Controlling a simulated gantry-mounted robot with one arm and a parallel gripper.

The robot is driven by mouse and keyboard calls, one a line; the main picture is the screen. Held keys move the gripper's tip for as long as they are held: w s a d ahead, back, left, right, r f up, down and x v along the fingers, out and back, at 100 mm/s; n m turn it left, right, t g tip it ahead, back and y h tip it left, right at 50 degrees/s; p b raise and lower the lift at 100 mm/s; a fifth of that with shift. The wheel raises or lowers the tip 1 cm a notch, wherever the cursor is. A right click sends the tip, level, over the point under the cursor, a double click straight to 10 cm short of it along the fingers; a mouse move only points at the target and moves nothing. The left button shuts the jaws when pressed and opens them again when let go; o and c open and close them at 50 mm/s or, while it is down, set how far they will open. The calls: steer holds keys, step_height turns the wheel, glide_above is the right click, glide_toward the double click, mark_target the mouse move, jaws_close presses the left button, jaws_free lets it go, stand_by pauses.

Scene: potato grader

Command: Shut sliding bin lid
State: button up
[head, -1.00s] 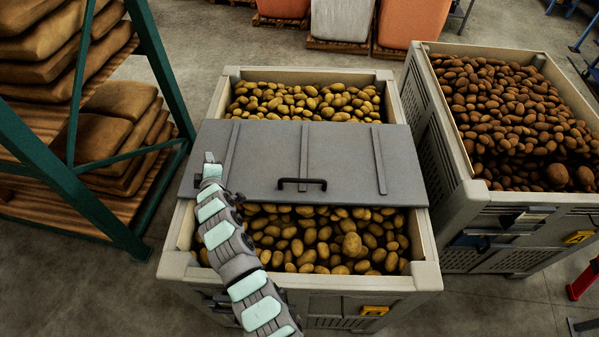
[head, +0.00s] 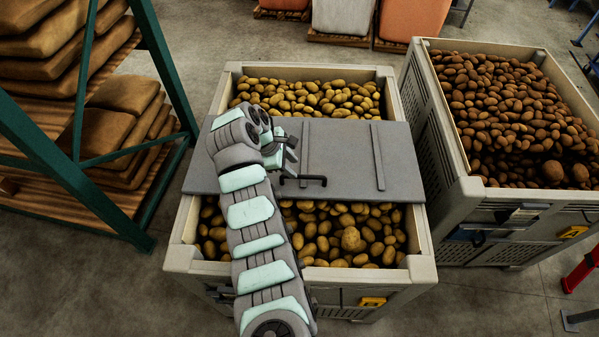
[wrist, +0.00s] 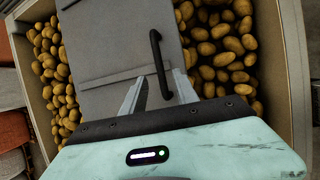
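The grey sliding lid (head: 350,150) lies across the middle of the near pale bin (head: 408,283), with potatoes showing behind and in front of it. Its black bar handle (head: 312,183) is near the front edge. My gripper (head: 286,168) is above the lid at the handle's left end, partly hidden by my wrist. In the wrist view, my gripper (wrist: 159,76) is open, with the handle (wrist: 157,62) running between its two fingers. I cannot tell whether they touch it. The lid (wrist: 115,45) fills the middle of that view.
Potatoes (head: 345,238) lie just below the front rim. A second full bin (head: 455,165) stands close on the right. A green rack (head: 165,60) with stacked sacks stands on the left. Bare floor (head: 480,305) shows at the front right.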

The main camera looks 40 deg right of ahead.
mark_target(302, 176)
steer(key=x, duration=0.6)
steer(key=shift+d+f, duration=0.15)
steer(key=shift+f, duration=0.2)
steer(key=shift+c, duration=0.2)
jaws_close()
stand_by(1.0)
